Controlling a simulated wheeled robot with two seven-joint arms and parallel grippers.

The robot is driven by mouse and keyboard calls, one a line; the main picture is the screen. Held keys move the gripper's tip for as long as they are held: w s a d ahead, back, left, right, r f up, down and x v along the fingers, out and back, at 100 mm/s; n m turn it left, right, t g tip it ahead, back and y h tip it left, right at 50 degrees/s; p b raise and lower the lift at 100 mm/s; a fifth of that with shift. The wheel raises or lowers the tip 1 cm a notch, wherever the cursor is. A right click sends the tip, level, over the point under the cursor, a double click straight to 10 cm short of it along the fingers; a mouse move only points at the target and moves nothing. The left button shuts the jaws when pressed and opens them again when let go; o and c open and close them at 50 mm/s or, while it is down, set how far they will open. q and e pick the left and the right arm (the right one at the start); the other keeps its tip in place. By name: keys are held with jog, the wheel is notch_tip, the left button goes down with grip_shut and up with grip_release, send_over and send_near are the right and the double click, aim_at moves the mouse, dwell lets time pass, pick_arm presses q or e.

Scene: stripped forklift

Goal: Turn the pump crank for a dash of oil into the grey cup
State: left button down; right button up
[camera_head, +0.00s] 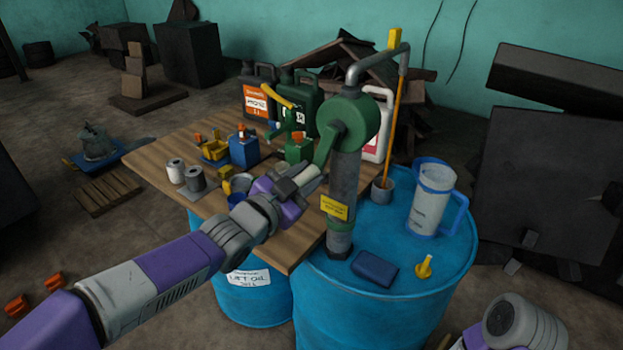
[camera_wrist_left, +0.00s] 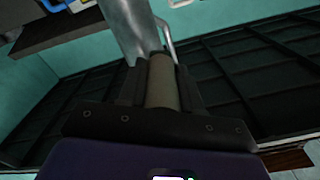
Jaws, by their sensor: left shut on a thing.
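The hand pump (camera_head: 344,200) stands upright on a blue drum, with a round green head and a grey column. Its green crank arm (camera_head: 327,143) points down and left from the head. My left gripper (camera_head: 304,177) is shut on the crank's handle, which shows as a tan cylinder (camera_wrist_left: 162,82) between the fingers in the left wrist view. The grey cup (camera_head: 382,191) stands on the drum below the spout (camera_head: 403,68). A thin amber line (camera_head: 393,130), looking like oil, runs from the spout to the cup. The cup's level cannot be read. My right gripper is out of view.
A clear jug with blue trim (camera_head: 432,200), a dark blue block (camera_head: 375,268) and a yellow funnel-like piece (camera_head: 424,267) are on the drum (camera_head: 350,315). Scrap lies behind.

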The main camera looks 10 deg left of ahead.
pick_arm(q)
jog(key=c, duration=0.8)
grip_release()
jog(key=shift+p+v, duration=0.8)
jog(key=shift+v, duration=3)
